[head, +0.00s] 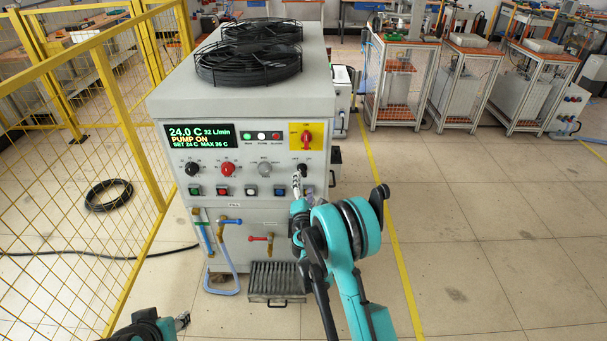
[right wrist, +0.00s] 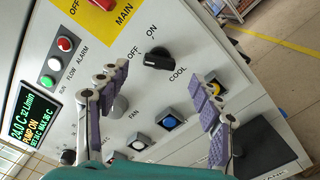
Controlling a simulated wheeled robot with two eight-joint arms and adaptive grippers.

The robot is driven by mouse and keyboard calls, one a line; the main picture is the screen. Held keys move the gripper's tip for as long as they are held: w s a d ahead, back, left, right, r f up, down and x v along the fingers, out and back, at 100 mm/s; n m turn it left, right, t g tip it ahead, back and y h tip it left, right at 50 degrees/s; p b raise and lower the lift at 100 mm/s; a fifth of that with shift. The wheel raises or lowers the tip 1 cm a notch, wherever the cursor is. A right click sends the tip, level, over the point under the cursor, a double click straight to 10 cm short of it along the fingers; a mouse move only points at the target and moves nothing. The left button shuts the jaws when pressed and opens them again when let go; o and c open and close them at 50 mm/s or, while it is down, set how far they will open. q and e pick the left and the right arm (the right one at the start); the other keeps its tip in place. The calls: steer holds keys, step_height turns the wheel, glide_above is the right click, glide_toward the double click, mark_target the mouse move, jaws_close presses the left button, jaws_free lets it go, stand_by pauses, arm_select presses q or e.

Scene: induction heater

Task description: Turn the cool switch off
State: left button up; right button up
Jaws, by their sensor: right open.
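The cool switch (right wrist: 158,59) is a black rotary knob with OFF, ON and COOL printed around it, on the heater's grey front panel (right wrist: 185,75). In the head view the cool switch (head: 303,168) is at the right end of the knob row, just above my right gripper (head: 296,187). In the right wrist view my right gripper (right wrist: 163,95) is open, its purple-padded fingers apart, with the knob showing beyond and between them. Nothing is held. My left gripper (head: 182,320) shows only partly at the bottom left edge; its jaws are unclear.
A red main switch on a yellow plate (head: 306,137) sits above the cool switch. The fan knob (right wrist: 120,106) and square buttons are close by. The display (head: 200,136) reads PUMP ON.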

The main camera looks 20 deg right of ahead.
mark_target(304, 173)
steer(key=b+x, duration=0.2)
steer(key=x, duration=0.4)
steer(key=shift+w+f, duration=0.1)
steer(key=shift+f, duration=0.1)
steer(key=shift+w+d+r, duration=0.1)
steer(key=shift+w+d, duration=0.05)
steer(key=shift+w, duration=0.3)
steer(key=c, duration=1.2)
